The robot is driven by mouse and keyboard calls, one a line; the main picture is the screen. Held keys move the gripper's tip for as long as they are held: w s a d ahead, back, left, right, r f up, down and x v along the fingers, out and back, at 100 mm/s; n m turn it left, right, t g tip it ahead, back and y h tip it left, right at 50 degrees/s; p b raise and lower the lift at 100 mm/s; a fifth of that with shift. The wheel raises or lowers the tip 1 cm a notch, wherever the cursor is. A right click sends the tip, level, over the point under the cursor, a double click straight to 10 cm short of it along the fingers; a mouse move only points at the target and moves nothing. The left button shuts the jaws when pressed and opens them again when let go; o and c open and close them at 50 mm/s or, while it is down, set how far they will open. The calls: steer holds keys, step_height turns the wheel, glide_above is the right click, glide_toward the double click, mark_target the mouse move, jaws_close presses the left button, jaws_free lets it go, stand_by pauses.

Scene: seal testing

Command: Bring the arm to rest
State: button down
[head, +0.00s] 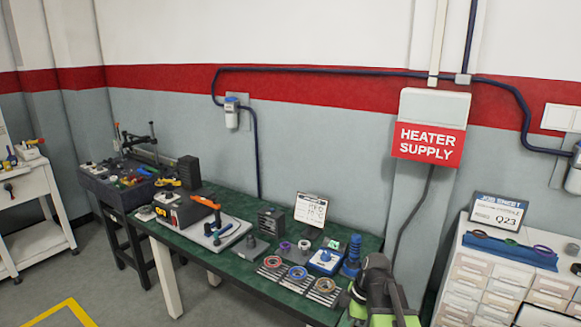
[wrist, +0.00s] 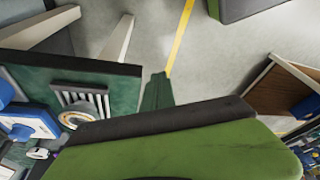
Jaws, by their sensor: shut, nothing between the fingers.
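My arm (head: 378,287), dark grey with bright green parts, rises at the bottom of the head view, by the right front end of the green workbench (head: 232,276). In the wrist view, my gripper (wrist: 165,125) shows as a green body with a dark edge across the bottom. It is shut with nothing held. The green bench top and a grey slatted plate with a ring on it (wrist: 75,112) lie to its left in that view, apart from it. My fingertips cannot be made out clearly in the head view.
The bench holds a blue stepped post (head: 352,257), a blue device (head: 325,261), slatted plates with coloured rings (head: 297,273) and a clipboard (head: 311,209). A white drawer cabinet (head: 494,275) stands right of my arm. Open grey floor (wrist: 225,60) shows in the wrist view.

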steer(key=s+a+m+h, duration=0.1)
steer(key=s+a+m, duration=0.3)
steer(key=a, duration=0.2)
steer(key=d+m, duration=0.1)
steer(key=m, duration=0.3)
steer(key=s+d+m+h, duration=0.1)
steer(key=m, duration=0.3)
steer(key=d+m+h, duration=0.1)
steer(key=d+m, duration=0.1)
steer(key=m, duration=0.2)
steer(key=shift+s, duration=0.35)
